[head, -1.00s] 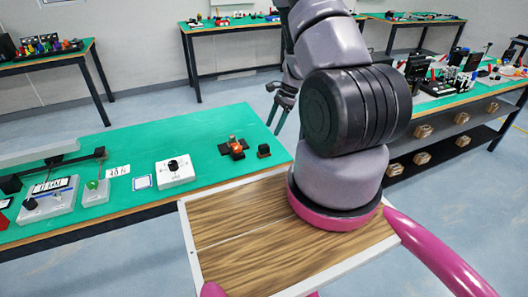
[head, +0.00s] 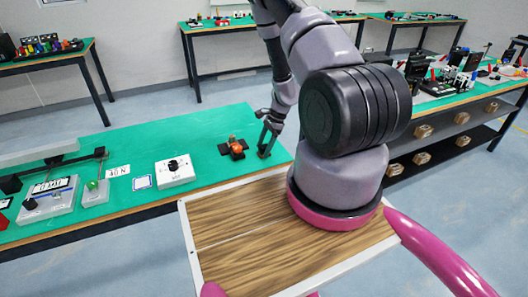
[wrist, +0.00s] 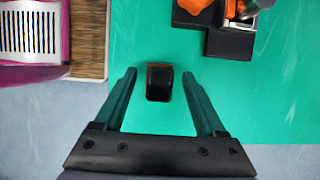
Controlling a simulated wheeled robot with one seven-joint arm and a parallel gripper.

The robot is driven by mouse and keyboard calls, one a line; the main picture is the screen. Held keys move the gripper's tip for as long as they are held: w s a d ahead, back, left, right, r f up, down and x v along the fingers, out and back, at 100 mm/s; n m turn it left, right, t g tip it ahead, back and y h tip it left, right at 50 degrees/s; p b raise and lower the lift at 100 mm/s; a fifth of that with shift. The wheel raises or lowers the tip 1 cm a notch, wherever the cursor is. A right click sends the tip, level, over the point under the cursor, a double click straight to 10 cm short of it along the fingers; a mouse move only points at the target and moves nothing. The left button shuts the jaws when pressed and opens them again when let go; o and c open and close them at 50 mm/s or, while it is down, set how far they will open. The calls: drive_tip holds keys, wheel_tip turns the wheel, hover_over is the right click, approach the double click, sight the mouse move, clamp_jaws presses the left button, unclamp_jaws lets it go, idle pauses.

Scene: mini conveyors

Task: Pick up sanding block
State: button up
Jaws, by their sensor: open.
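The sanding block appears to be the small dark block (wrist: 159,82) with a thin orange-brown edge, lying on the green table top. In the wrist view it sits between the fingertips of my gripper (wrist: 160,74), with green showing on both sides of it. My gripper is open and no finger visibly touches the block. In the head view my gripper (head: 265,153) points down at the table's right end and mostly hides the block. How high the fingertips are above the table is hard to tell.
A black fixture with an orange part (head: 237,148) stands close to the left of my gripper. A white box with a black knob (head: 175,172) is farther left on the green table (head: 130,145). My wood-topped base is in front. The table's right edge is near.

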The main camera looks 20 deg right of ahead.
sight(264, 146)
drive_tip(key=shift+c, duration=0.3)
clamp_jaws()
drive_tip(key=shift+r, duration=0.15)
wheel_tip(264, 146, up, 10)
drive_tip(key=shift+f, duration=0.15)
